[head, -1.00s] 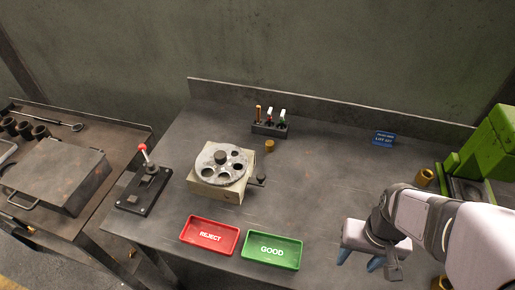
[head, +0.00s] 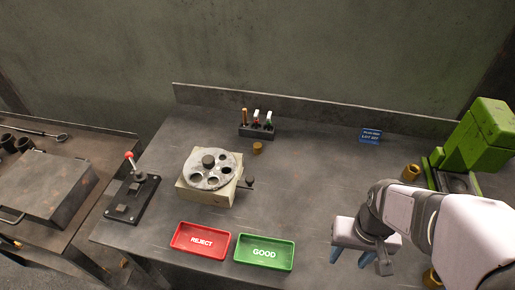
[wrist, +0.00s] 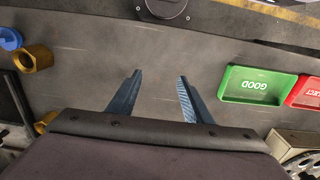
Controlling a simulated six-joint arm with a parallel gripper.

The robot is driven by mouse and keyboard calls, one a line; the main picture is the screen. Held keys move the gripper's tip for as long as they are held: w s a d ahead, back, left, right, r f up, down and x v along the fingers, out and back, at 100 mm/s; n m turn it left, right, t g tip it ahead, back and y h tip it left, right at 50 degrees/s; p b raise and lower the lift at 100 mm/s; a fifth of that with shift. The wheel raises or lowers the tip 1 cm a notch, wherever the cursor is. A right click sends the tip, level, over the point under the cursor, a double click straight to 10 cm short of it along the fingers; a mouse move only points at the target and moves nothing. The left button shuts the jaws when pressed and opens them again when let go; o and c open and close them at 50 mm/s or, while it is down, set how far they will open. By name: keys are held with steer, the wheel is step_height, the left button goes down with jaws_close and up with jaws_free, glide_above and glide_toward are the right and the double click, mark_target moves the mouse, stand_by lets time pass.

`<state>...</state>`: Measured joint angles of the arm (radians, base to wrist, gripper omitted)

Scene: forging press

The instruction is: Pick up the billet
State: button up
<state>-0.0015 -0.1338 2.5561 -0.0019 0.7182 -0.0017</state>
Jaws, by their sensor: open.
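Several short brass-coloured pieces stand on the grey bench, and I cannot tell which is the billet. One solid-looking piece (head: 258,148) is near the pen holder. A hollow one (head: 411,172) is left of the green press. Another (head: 431,278) is partly hidden at the lower right by my arm. In the wrist view, a hollow brass piece (wrist: 36,58) and a second piece (wrist: 44,122) lie left of my fingers. My gripper (head: 353,257) is right of the green tray, pointing down. Its blue fingers (wrist: 157,84) are apart with nothing between them.
A red REJECT tray (head: 201,254) and green GOOD tray (head: 264,265) lie at the front edge. A gauge with a holed disc (head: 228,172), a lever switch (head: 140,178) and the green press (head: 480,135) stand around. The middle of the bench is clear.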

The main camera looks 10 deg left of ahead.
steer(key=w+a+r+n+t+p, duration=0.1)
steer(key=w+a, duration=0.2)
steer(key=w, duration=0.3)
steer(key=w+a+r, duration=0.2)
steer(key=w, duration=0.5)
steer(key=n+t+y+p, duration=0.1)
steer(key=n+t+p, duration=0.1)
steer(key=t, duration=0.1)
glide_toward(257, 145)
steer(key=f, duration=0.1)
steer(key=shift+p+x, duration=1.8)
steer(key=shift+x, duration=2)
steer(key=shift+d, duration=0.1)
steer(key=shift+w+r, duration=0.1)
jaws_close()
